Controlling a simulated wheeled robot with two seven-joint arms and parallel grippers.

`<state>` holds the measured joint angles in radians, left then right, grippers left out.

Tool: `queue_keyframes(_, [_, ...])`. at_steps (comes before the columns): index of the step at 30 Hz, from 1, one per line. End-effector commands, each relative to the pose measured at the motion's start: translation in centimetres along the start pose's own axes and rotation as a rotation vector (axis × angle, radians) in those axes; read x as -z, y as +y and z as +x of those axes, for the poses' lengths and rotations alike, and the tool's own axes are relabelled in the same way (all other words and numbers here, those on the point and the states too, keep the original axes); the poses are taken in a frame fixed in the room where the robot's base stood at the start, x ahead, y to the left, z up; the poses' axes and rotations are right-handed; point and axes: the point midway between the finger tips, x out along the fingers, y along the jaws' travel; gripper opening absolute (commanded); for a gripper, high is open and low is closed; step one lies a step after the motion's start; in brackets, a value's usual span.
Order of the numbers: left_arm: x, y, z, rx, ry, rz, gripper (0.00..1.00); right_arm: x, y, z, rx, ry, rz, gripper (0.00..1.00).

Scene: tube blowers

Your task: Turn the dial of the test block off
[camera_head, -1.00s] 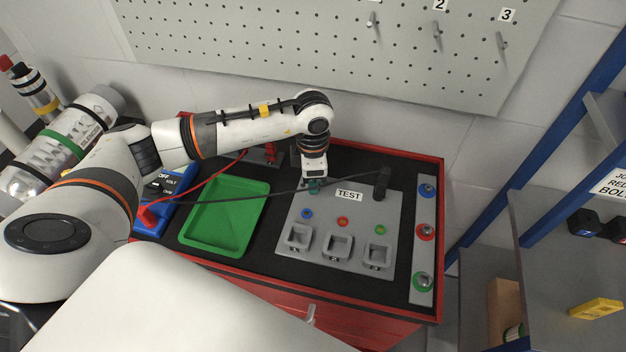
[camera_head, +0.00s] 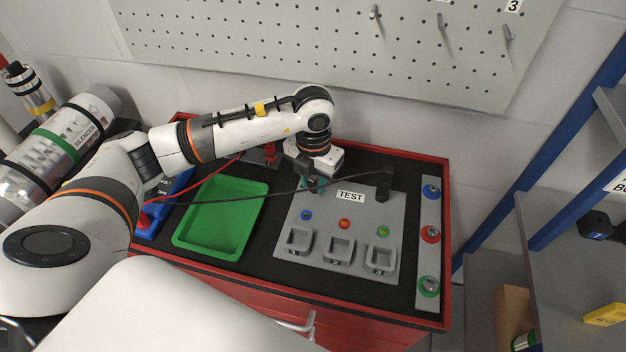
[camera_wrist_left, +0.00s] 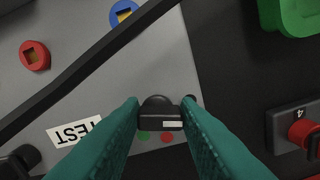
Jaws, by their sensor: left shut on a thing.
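The grey test block (camera_head: 325,218) lies on the black top of the red cabinet, with a TEST label (camera_head: 350,197) on it. My left gripper (camera_head: 312,186) is at its back left corner. In the left wrist view its teal fingers (camera_wrist_left: 160,106) are shut on the black dial (camera_wrist_left: 157,108), one finger on each side. The dial bears a small white mark. A green dot (camera_wrist_left: 143,136) and a red dot (camera_wrist_left: 167,137) sit beside the dial. In the head view the gripper hides the dial. My right gripper is not in view.
A black cable (camera_head: 250,198) crosses over the block to a black post (camera_head: 384,186). A green tray (camera_head: 222,215) lies left of the block. A strip with coloured rings (camera_head: 428,208) stands at the right. A pegboard (camera_head: 300,45) is behind.

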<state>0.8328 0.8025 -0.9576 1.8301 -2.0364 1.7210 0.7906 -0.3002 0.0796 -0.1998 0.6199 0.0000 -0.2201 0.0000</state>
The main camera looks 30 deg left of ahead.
Motion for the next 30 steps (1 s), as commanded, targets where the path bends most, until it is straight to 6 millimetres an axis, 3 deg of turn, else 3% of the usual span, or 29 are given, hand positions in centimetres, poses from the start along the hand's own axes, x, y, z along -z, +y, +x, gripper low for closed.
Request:
queue_keyframes(12, [0.08, 0.05, -0.16, 0.000, 0.004, -0.254, 0.06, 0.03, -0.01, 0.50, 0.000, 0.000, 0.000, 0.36])
queue_keyframes(30, [0.10, 0.08, -0.21, 0.000, 0.005, -0.318, 0.06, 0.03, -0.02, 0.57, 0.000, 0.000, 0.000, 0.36])
